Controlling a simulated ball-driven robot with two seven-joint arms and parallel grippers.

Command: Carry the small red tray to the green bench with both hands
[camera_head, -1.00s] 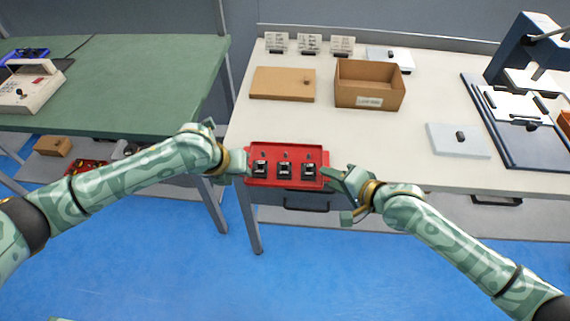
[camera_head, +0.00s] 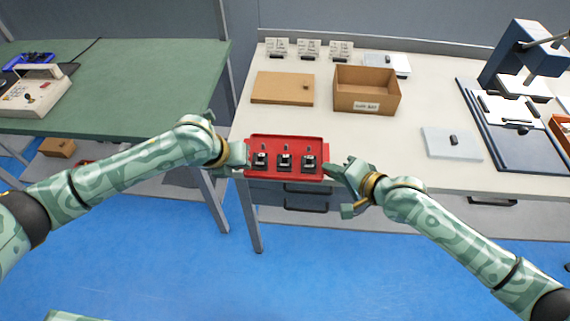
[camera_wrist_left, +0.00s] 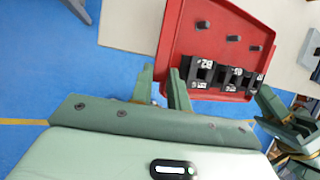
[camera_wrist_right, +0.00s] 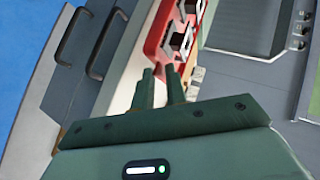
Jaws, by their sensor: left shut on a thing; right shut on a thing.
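The small red tray (camera_head: 287,142) is at the near left edge of the white table in the head view, between my two hands. It carries a row of three black parts with smaller dark pieces behind them. My left gripper (camera_head: 245,157) is shut on the tray's left end; the tray also shows in the left wrist view (camera_wrist_left: 185,40). My right gripper (camera_head: 328,170) is shut on its right end, and the tray shows in the right wrist view (camera_wrist_right: 158,30). Whether the tray touches the table is hard to tell. The green bench (camera_head: 140,90) stands at the left.
The white table (camera_head: 420,105) holds a cardboard box (camera_head: 365,90), a brown board (camera_head: 283,88), a grey plate (camera_head: 452,143) and a dark blue press (camera_head: 520,60). A cream device (camera_head: 35,92) sits on the bench's far left. The bench's right part is clear. A gap separates bench and table.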

